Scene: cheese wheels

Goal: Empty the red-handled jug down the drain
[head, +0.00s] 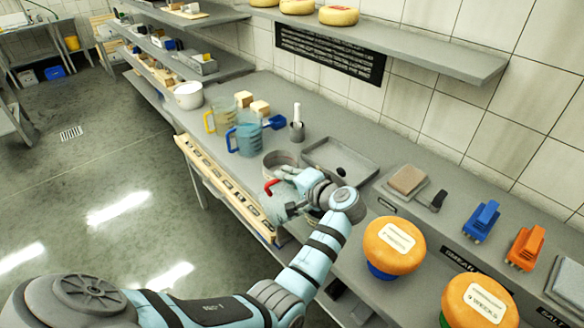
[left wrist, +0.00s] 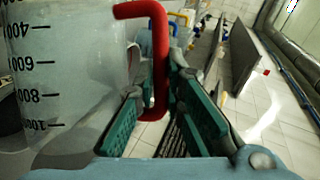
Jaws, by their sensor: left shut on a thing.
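The translucent jug with black scale marks (left wrist: 60,80) fills the left of the left wrist view. Its red handle (left wrist: 158,60) runs between the fingers of my left gripper (left wrist: 160,122), which is shut on it. In the head view the red handle (head: 271,186) shows at the tip of my left gripper (head: 282,196), near the counter's front edge. The jug's body is mostly hidden there, so its tilt and contents cannot be told. A floor drain grate (head: 71,133) lies at the far left. My right gripper is not in view.
Blue-handled (head: 247,140) and yellow-handled (head: 222,117) jugs, a grey pot (head: 268,160) and a shallow grey tray (head: 312,149) stand on the counter. The floor at left is clear.

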